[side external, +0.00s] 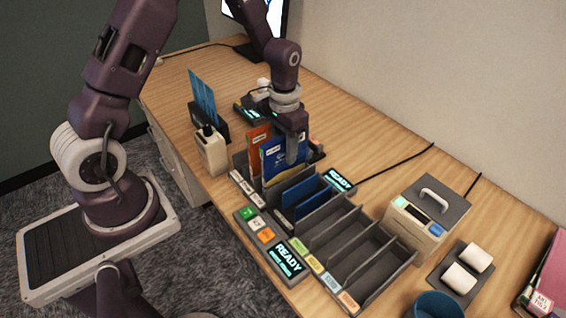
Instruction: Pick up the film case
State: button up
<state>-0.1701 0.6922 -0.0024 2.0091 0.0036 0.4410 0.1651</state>
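My gripper (292,148) points down over the rack at the middle of the desk. Its fingertips are at the upper part of an upright blue case with a yellow and white front (275,166). They overlap the case's right side in this view, and I cannot tell whether they grip it. An orange case (258,137) stands just behind it to the left. A plain blue case (302,193) sits lower in a nearer slot. No label here is legible enough to tell which one is the film case.
The grey slotted rack (369,287) has several empty slots at the front right. READY displays (287,258) and buttons flank it. A dispenser bottle (211,150) stands left; a handled box (423,217), white rolls (468,268) and a blue cup (438,305) stand right.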

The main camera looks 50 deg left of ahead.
grip_shut()
dwell(1.4)
